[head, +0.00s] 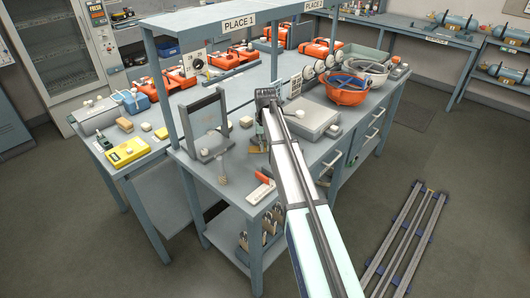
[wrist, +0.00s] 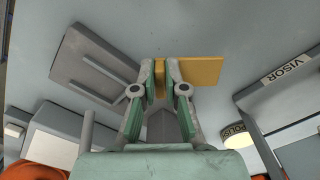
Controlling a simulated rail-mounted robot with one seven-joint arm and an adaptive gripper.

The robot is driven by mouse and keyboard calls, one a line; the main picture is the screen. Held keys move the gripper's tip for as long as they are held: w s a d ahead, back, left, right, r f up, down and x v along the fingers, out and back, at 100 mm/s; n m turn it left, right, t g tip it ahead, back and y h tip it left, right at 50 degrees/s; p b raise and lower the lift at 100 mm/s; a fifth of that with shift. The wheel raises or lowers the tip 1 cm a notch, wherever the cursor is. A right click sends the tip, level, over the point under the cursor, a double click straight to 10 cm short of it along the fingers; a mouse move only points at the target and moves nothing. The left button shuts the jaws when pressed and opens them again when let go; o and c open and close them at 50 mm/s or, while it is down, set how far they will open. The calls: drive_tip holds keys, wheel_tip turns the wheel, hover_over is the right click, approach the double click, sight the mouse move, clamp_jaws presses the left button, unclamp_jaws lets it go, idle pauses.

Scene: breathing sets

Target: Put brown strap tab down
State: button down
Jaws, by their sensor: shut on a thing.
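The brown strap tab (wrist: 202,70) is a flat yellow-brown piece in the wrist view. It sits between the fingertips and sticks out to the right of them. My gripper (wrist: 160,68) is shut on it, with green and grey fingers on either side. Grey bench surface shows beyond the tab; I cannot tell whether the tab touches it.
A grey upright frame (head: 207,125) stands left of my gripper, and a flat grey box (head: 312,113) stands right. An orange bowl (head: 345,92) is farther right. In the wrist view, a VISOR label (wrist: 286,68) and a round polish container (wrist: 240,130) show at right.

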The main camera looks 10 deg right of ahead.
sight(265, 150)
drive_tip(key=shift+f+p, duration=0.45)
drive_tip(key=shift+f, duration=1.6)
drive_tip(key=c, duration=1.2)
unclamp_jaws()
drive_tip(key=shift+f, duration=0.1)
wheel_tip(265, 150, up, 12)
drive_tip(key=b, duration=0.2)
drive_tip(key=shift+b, duration=0.35)
